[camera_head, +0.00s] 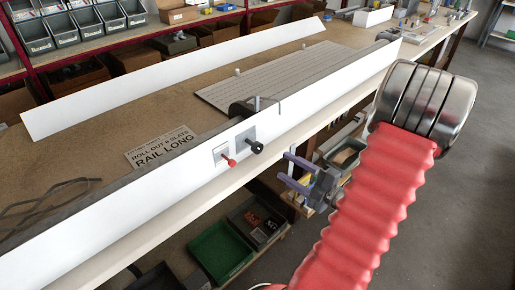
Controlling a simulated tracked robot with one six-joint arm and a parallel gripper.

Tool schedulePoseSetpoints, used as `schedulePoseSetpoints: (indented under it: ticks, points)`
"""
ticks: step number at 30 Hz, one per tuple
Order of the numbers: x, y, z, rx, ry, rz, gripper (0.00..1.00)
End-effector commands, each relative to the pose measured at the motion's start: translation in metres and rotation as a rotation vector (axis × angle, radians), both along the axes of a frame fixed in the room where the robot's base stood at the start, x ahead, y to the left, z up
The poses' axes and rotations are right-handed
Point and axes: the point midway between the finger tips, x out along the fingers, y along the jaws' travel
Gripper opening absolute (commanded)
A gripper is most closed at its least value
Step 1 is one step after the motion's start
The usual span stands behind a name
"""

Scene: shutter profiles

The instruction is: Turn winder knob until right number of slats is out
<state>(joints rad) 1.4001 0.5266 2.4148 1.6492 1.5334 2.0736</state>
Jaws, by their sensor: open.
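A white front rail (120,215) runs along the bench edge. A red knob (230,161) and a black knob (257,147) stick out from small plates on its face. I cannot tell which is the winder knob. A pale grey slatted panel (275,82) lies flat on the bench behind the rail. A sign (162,148) on the bench reads "ROLL OUT", a small number of slats and "RAIL LONG"; the number is hard to read. My gripper (286,168), with purple fingers, is open and empty. It is right of and slightly below the black knob, apart from it.
A second white rail (180,75) lies across the back of the bench. A thin bent rod (268,98) stands above the knobs. Dark cables (45,210) lie at left. Bins (52,33) line the back shelf. A green crate (215,252) sits below the bench. Floor at right is open.

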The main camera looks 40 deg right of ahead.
Motion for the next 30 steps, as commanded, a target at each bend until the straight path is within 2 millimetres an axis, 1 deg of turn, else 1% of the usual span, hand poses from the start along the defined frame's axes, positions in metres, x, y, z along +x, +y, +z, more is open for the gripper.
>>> schedulePoseSetpoints:
  ticks: [3,30]
  points:
    - [0.0003,-0.0002,-0.0001,-0.162,-0.016,0.004,0.50]
    - [0.0012,-0.0016,0.0018,-1.419,-0.139,0.019,0.50]
